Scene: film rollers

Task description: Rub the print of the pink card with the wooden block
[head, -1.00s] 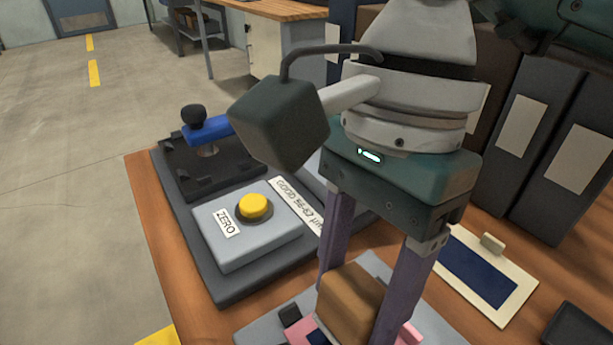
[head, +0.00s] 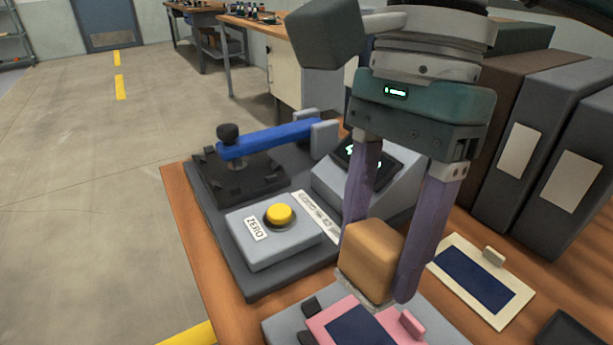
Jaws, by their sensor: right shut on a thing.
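The wooden block (head: 371,262) is between the two purple fingers of my right gripper (head: 378,268), which is shut on it. The pink card (head: 322,322) with a dark blue print (head: 358,330) lies on a grey plate (head: 283,329) at the bottom of the head view, partly cut off by the frame. The block is just behind the card's far edge in the picture; I cannot tell whether its underside touches anything. My left gripper is not in view.
A gauge with a blue lever (head: 270,138), a yellow button (head: 279,215) and a small display (head: 366,162) stands left of my gripper. A cream card (head: 447,250) with a blue print lies to the right. Dark binders (head: 534,140) stand behind it.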

